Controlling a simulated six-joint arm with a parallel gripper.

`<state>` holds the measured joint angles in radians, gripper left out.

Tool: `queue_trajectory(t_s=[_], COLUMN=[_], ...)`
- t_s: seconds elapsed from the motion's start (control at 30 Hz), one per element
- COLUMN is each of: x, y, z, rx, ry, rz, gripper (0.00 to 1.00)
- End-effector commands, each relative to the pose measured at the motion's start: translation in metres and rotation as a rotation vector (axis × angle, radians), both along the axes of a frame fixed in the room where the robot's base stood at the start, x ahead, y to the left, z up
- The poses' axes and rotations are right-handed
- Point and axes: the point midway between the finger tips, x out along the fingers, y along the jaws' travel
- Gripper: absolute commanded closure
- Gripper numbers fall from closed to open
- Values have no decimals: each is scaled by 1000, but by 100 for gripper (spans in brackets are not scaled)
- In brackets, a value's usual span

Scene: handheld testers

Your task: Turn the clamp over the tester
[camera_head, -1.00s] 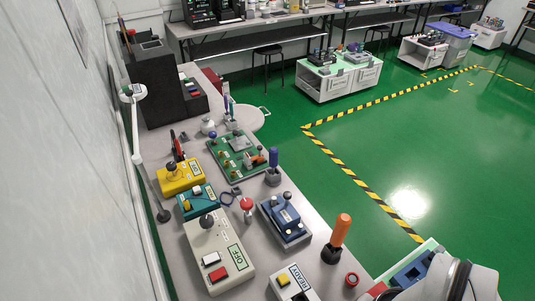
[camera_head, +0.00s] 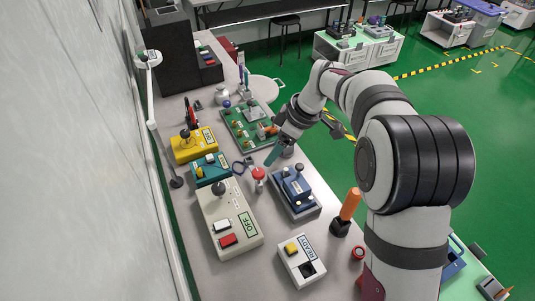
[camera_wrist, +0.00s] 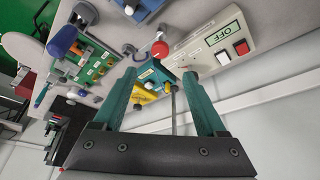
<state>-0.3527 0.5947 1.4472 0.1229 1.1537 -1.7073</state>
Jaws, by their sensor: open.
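The green fixture board (camera_head: 238,138) lies towards the back of the bench, carrying a grey block (camera_head: 254,114) and several small parts. An orange-handled part on it (camera_head: 269,131), perhaps the clamp, is at its right edge beside my arm. The board also shows at the left in the wrist view (camera_wrist: 98,72). A blue fixture (camera_head: 296,194) with a dark blue device stands nearer. I cannot tell for certain which device is the tester. My gripper (camera_head: 272,157) is open and empty above the bench, between the board and the blue fixture; its teal fingers are spread in the wrist view (camera_wrist: 160,88).
A red-topped button (camera_head: 258,174) stands near my fingers. Yellow (camera_head: 193,145), teal (camera_head: 211,168) and off-white (camera_head: 230,225) boxes line the left side. An orange-handled tool (camera_head: 349,205) stands upright at the right edge. A dark-blue-handled tool shows close in the wrist view (camera_wrist: 62,40).

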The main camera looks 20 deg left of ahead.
Motion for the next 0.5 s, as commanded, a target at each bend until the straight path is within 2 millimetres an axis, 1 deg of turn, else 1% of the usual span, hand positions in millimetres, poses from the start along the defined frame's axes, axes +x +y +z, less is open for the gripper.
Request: queue_trajectory(t_s=[0.03, 0.1, 0.23, 0.3, 0.4, 0.5], x=[-1, -1, 0, 1, 2, 2], y=[6, 14, 27, 33, 38, 41], z=[-15, -36, -68, -81, -94, -100], rx=[-2, -3, -3, -3, -1, -1], ry=[5, 6, 5, 4, 2, 1], rz=[2, -1, 0, -1, -2, -3], gripper=[26, 26, 26, 26, 26, 26])
